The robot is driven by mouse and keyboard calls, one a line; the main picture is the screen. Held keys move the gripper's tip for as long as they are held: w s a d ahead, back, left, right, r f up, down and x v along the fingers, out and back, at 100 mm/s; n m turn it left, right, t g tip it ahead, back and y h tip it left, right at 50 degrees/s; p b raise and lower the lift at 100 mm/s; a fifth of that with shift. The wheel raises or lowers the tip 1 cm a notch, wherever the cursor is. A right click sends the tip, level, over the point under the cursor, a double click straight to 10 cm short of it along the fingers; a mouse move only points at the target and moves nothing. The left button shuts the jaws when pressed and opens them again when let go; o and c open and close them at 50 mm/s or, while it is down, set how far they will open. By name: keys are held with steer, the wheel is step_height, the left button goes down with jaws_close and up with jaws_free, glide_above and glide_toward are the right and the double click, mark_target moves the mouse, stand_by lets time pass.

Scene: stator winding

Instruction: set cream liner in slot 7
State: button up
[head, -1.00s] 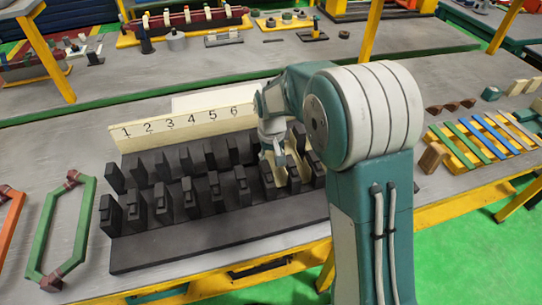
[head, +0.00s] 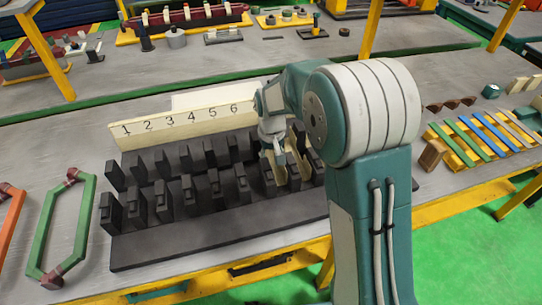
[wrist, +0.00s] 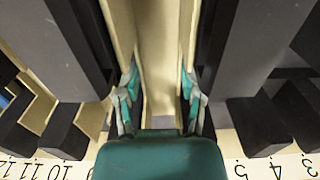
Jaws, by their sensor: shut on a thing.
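My gripper (head: 279,157) is shut on a cream liner, a long channel-shaped strip. In the wrist view, the gripper (wrist: 158,100) has one finger on each side of the cream liner (wrist: 160,45). The liner lies lengthwise between two rows of dark teeth of the black slotted stator block (head: 215,232). In the head view the arm hides part of it. The cream number strip (head: 190,122) shows 1 to 6; my arm covers the numbers after that. I cannot tell whether the liner touches the slot floor.
A yellow rack (head: 470,150) of coloured bars and a brown block (head: 432,154) are at the right.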

steer(key=shift+f, duration=0.25)
steer(key=o, duration=0.9)
steer(key=shift+r, duration=0.8)
stand_by(0.3)
steer(key=shift+r, duration=3.75)
step_height(320, 180, up, 12)
glide_above(272, 161)
steer(key=shift+a, duration=0.15)
